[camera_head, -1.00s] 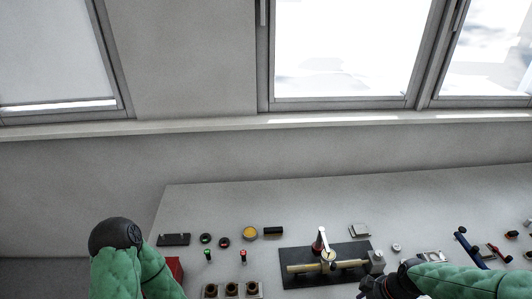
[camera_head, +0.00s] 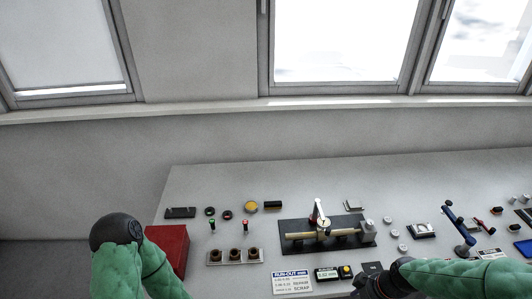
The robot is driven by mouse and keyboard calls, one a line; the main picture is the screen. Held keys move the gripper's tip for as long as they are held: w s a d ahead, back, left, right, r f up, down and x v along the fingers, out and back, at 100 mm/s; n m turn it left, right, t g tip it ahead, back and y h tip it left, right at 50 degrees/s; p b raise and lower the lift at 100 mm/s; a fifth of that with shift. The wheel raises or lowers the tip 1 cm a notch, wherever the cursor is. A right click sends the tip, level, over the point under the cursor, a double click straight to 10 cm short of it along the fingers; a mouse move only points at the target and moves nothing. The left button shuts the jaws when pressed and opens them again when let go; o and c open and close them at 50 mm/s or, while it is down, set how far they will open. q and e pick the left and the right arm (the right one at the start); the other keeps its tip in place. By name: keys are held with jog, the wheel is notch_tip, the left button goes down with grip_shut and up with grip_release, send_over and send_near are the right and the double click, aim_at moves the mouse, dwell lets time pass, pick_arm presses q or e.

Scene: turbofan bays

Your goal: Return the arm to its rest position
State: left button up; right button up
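My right arm (camera_head: 455,279) comes in from the right in a green sleeve, low over the front of the table. Its dark wrist end (camera_head: 385,284) is at the bottom edge, and the fingers are cut off or hidden, so their state does not show. My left arm (camera_head: 125,272) stands bent at the lower left, with a dark round joint (camera_head: 116,232) on top. My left gripper is out of the frame.
A grey table (camera_head: 300,179) holds a shaft on a black fixture (camera_head: 288,233), a red box (camera_head: 168,247), a block with several holes (camera_head: 235,256), a run-out sign (camera_head: 293,282), a display box (camera_head: 328,273) and a blue stand (camera_head: 457,226). Its back strip is clear.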

jog(key=s+a+f+m+b, duration=0.2)
jog(key=a+f+b, duration=0.3)
jog(key=f, duration=0.7)
jog(key=s+a+f+m+b, duration=0.3)
jog(key=a+f+b, duration=0.3)
jog(key=f, duration=0.7)
jog(key=s+a+f+m+g+y+b, duration=0.1)
jog(key=a+f+b, duration=0.4)
jog(key=f, duration=0.7)
jog(key=shift+s+a+f+m+b, duration=0.2)
jog(key=shift+s+f+m+b, duration=0.2)
jog(key=shift+s+m, duration=0.45)
jog(key=shift+w, duration=0.1)
